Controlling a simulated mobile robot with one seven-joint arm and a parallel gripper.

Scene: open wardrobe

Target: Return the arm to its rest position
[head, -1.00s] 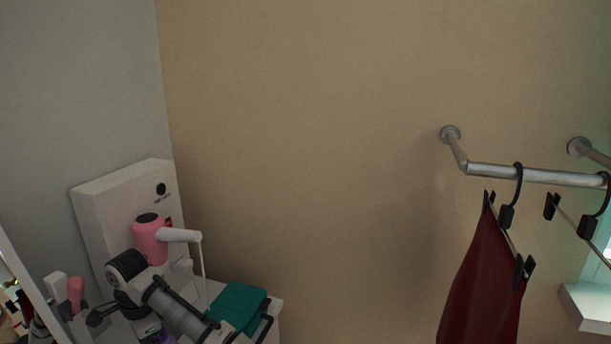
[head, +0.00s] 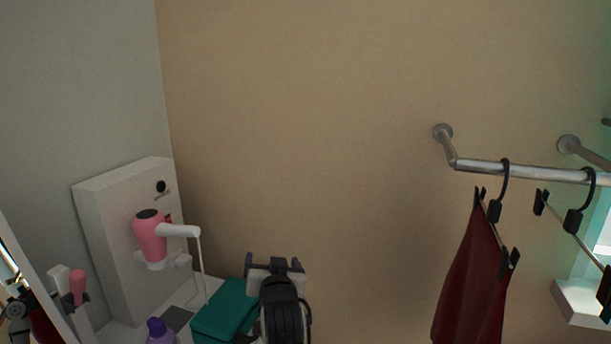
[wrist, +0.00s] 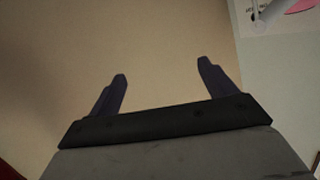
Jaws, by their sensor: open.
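My gripper (head: 275,262) shows at the bottom middle of the head view, in front of the tan wall and at the right end of the teal box. In the wrist view my gripper (wrist: 162,90) has its two dark fingers spread apart, with nothing between them. Behind the fingers is only the bare tan wall (wrist: 170,40). My arm comes up from the bottom edge of the head view, and most of it is out of sight.
A teal box (head: 222,312) and a purple bottle (head: 160,333) stand at lower left, near a pink hair dryer (head: 150,237) on a white panel (head: 115,220). At right, a metal rail (head: 520,172) carries hangers and a dark red garment (head: 472,275). The middle is open.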

